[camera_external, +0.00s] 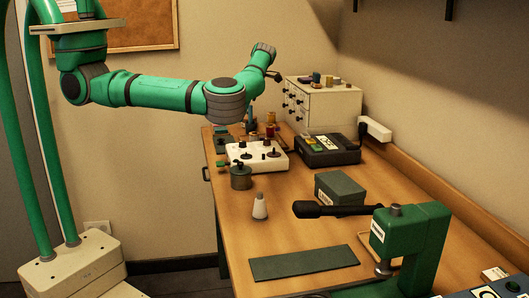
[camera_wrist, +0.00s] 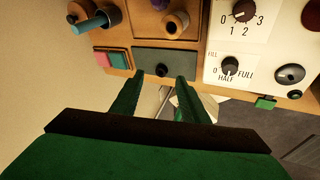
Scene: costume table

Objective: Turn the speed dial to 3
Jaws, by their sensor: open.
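The speed dial (camera_wrist: 243,10) is a black knob with a pale mark, ringed by the numbers 0, 1, 2 and 3, at the top right of the wrist view. I cannot tell for certain which number it points to. It sits on a white control box (camera_wrist: 214,45), which also shows on the table in the external view (camera_external: 240,160). My gripper (camera_wrist: 154,82) is open and empty, with two green fingers apart. It is left of and below the dial in the wrist view, touching nothing I can see.
A second black knob (camera_wrist: 230,65), marked 0, HALF and FULL, is close below the speed dial. A black round control (camera_wrist: 290,74) is beside it. A grey block with a black knob (camera_wrist: 162,70) lies beyond my fingertips. Spools (camera_wrist: 177,22) stand near the box.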

